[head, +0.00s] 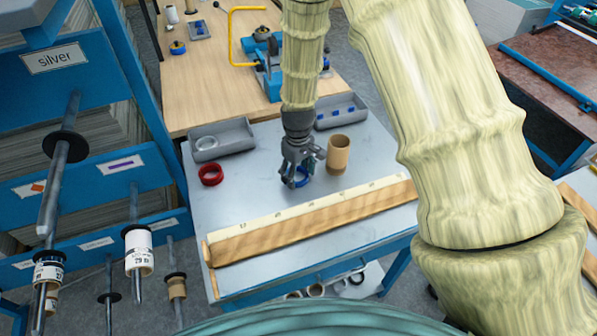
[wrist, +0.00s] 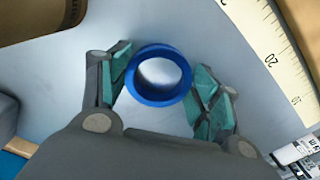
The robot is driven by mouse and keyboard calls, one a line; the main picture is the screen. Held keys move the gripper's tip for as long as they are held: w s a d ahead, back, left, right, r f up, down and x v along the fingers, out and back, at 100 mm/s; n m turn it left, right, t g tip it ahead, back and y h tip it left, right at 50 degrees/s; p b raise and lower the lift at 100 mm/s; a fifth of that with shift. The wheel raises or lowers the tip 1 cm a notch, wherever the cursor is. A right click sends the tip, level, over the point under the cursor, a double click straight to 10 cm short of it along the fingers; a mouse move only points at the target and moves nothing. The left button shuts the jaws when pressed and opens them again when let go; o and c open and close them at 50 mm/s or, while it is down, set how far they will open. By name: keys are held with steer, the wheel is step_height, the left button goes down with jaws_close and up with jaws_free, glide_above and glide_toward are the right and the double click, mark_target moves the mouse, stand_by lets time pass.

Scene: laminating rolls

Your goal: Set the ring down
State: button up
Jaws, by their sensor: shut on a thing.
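A blue ring (wrist: 159,97) sits between the fingers of my gripper (wrist: 159,90) in the wrist view, with a pad on each side of it. My gripper is shut on the blue ring. In the head view my gripper (head: 296,178) is low over the grey worktable (head: 250,205), and part of the blue ring (head: 303,178) shows at the fingertips. I cannot tell whether the ring touches the table top. A red ring (head: 210,174) lies to the left on the same table.
A brown cardboard tube (head: 338,155) stands just right of my gripper. A wooden ruler bar (head: 310,220) runs along the front. Two grey trays, the left one (head: 222,140) holding a pale ring and the right one (head: 341,112) holding blue pieces, stand at the back. Table between red ring and gripper is clear.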

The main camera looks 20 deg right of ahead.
steer(key=shift+f, duration=0.1)
steer(key=o, duration=1)
steer(key=shift+o, duration=0.2)
step_height(320, 180, up, 12)
steer(key=b, duration=0.2)
steer(key=shift+f, duration=0.2)
steer(key=shift+o, duration=0.4)
steer(key=shift+r, duration=0.35)
steer(key=shift+f+m+p, duration=1.85)
steer(key=shift+f+m, duration=0.05)
steer(key=shift+m, duration=0.35)
steer(key=shift+f+m+p, duration=1.8)
steer(key=shift+f+m, duration=0.1)
steer(key=shift+m, duration=0.35)
